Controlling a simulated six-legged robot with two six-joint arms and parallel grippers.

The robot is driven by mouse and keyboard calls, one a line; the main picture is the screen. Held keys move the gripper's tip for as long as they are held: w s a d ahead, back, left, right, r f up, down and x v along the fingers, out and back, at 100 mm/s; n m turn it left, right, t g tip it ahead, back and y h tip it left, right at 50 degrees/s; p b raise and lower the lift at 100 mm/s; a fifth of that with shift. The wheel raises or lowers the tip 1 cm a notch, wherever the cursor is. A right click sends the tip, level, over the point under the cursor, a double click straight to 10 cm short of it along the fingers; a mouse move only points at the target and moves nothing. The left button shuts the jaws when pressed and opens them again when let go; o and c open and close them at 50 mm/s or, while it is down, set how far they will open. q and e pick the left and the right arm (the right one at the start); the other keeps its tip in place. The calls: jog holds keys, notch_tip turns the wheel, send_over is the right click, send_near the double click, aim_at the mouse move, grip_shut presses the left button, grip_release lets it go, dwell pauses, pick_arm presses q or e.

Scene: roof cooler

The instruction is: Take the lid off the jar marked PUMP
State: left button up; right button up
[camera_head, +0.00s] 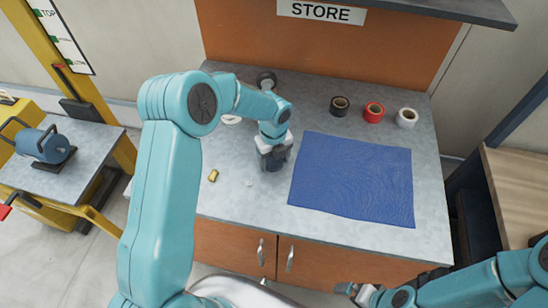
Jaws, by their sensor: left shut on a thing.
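My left gripper (273,163) points down over the grey worktop, left of the blue mat. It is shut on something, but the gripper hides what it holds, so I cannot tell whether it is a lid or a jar. No marking PUMP is readable. A grey round object (266,78) stands at the back of the worktop, partly behind my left arm; I cannot tell if it is a jar. My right gripper (350,289) is low in front of the cabinet, away from the worktop objects, and its jaws are too small to judge.
The blue mat (352,178) lies flat and empty on the worktop (425,160). Black (340,105), red (374,111) and white (407,117) tape rolls stand behind it. A white round item (231,119), a brass piece (213,175) and a small white bit (249,183) lie left.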

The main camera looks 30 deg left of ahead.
aim_at(274, 161)
pick_arm(q)
jog(key=o, duration=1.2)
jog(key=shift+c, duration=0.2)
jog(key=shift+r, duration=0.1)
notch_tip(274, 161, up, 12)
jog(key=b, duration=0.1)
jog(key=shift+b, duration=0.35)
